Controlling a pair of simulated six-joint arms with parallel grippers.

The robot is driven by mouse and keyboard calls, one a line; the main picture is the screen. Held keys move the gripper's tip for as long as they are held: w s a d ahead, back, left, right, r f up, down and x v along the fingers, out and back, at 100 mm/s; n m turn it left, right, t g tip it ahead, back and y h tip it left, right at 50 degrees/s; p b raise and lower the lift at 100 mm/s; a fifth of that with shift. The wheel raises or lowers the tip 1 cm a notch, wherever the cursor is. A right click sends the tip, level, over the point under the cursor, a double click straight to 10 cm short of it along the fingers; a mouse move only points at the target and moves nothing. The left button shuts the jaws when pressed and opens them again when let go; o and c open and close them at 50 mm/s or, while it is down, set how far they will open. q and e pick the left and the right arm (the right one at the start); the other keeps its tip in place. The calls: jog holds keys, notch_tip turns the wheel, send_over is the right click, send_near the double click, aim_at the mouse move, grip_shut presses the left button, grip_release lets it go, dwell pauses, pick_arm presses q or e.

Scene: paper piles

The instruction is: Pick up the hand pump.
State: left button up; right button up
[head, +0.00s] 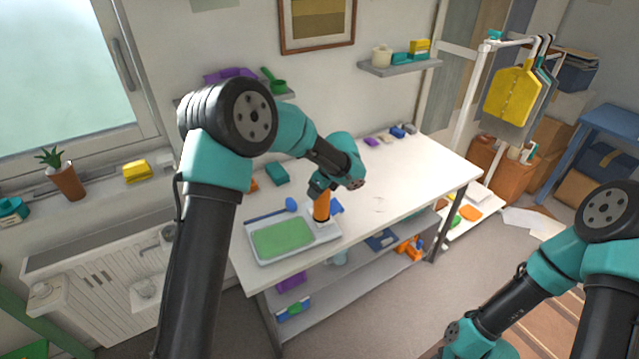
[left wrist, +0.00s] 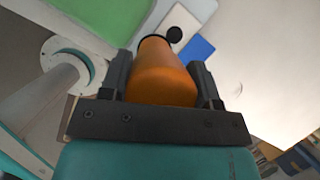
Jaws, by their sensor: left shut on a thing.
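The hand pump, as I take it, is the orange cylinder (head: 321,206) below my left gripper (head: 321,188) in the head view, near the right end of a tray. In the left wrist view the orange body (left wrist: 160,75) fills the space between the two dark fingers of my left gripper (left wrist: 163,82), which is shut on it. It looks roughly upright in the head view. I cannot tell whether its lower end touches the surface beneath. The gripper's fingers are small in the head view. My right arm shows at lower right, but its gripper is not in view.
A pale tray (head: 262,258) with a green pad (head: 282,238) lies on the white table (head: 420,172), with a blue tool (head: 290,204) behind it. A teal block (head: 277,173) stands farther back. The table's right part is mostly clear. A shelf (head: 400,66) hangs on the wall.

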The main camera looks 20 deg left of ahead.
pick_arm(q)
jog(key=s+d+r, duration=0.1)
jog(key=s+d, duration=0.2)
jog(key=s, duration=0.8)
jog(key=shift+d, duration=0.15)
